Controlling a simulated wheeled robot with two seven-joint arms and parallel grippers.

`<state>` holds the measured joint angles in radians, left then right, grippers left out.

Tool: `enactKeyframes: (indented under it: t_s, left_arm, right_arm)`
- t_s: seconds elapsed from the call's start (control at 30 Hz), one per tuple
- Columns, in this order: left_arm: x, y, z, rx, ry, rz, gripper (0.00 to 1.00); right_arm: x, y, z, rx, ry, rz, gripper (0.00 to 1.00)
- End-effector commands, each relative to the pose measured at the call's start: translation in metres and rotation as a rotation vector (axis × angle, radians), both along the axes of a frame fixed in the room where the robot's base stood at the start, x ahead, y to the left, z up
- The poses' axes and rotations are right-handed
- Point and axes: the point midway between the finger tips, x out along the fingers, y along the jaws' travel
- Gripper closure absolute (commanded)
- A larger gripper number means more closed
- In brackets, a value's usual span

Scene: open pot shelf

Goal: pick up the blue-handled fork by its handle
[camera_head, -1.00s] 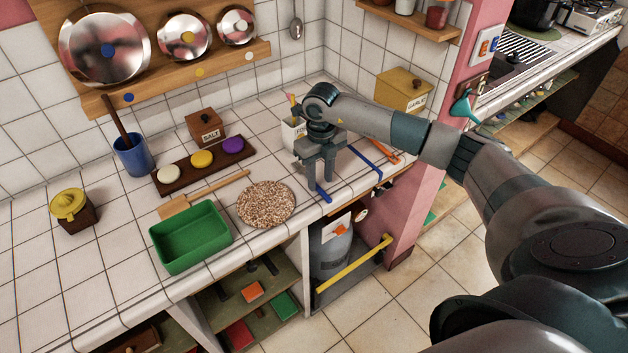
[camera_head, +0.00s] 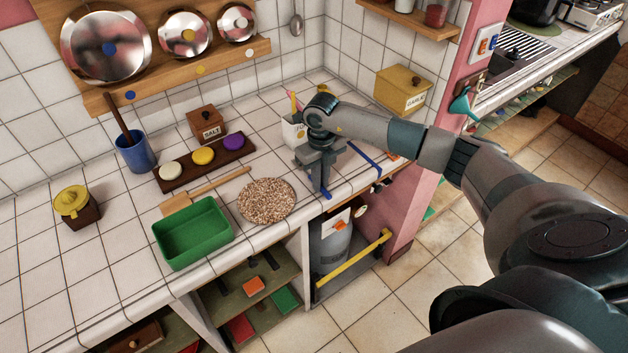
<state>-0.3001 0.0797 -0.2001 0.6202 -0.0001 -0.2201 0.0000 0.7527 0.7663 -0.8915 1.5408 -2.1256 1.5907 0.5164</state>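My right gripper (camera_head: 318,187) is over the counter near its front edge, pointing down, with its fingers drawn together. A blue handle end, taken as the blue-handled fork (camera_head: 327,195), shows right at the fingertips, and the fingers look closed on it. The rest of it is hidden behind the gripper, so its tines do not show. It appears to be still at counter level. A second blue-handled utensil (camera_head: 366,161) lies to the right of the gripper. My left gripper is not in view.
A white mug (camera_head: 291,132) stands just behind the gripper. A round cork mat (camera_head: 267,202), a green tray (camera_head: 192,234) and a wooden spatula (camera_head: 205,190) lie to the left. An orange utensil (camera_head: 392,156) is at the right. The counter drops off in front.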

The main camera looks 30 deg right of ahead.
Motion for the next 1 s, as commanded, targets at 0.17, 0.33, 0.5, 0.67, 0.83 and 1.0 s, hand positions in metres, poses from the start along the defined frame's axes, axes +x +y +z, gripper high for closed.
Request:
enactKeyframes:
  t_s: [0.17, 0.33, 0.5, 0.67, 0.83, 1.0]
  left_arm:
    - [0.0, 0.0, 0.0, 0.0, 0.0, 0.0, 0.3]
    - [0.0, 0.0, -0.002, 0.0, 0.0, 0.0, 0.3]
    - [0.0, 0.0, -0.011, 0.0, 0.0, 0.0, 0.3]
    - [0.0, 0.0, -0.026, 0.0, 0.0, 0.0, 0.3]
    - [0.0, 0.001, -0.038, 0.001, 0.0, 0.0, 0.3]
    - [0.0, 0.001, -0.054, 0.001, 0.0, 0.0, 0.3]
  right_arm:
    - [0.0, 0.0, 0.0, 0.0, 0.0, 0.0, 1.0]
    - [0.001, 0.0, 0.002, 0.0, -0.002, 0.0, 1.0]
    - [0.001, -0.001, 0.012, -0.001, -0.003, 0.0, 1.0]
    - [0.002, 0.0, 0.033, -0.001, -0.005, 0.001, 1.0]
    - [-0.021, -0.013, 0.051, -0.003, -0.003, 0.001, 1.0]
    - [-0.051, -0.029, 0.071, -0.004, -0.003, -0.001, 1.0]
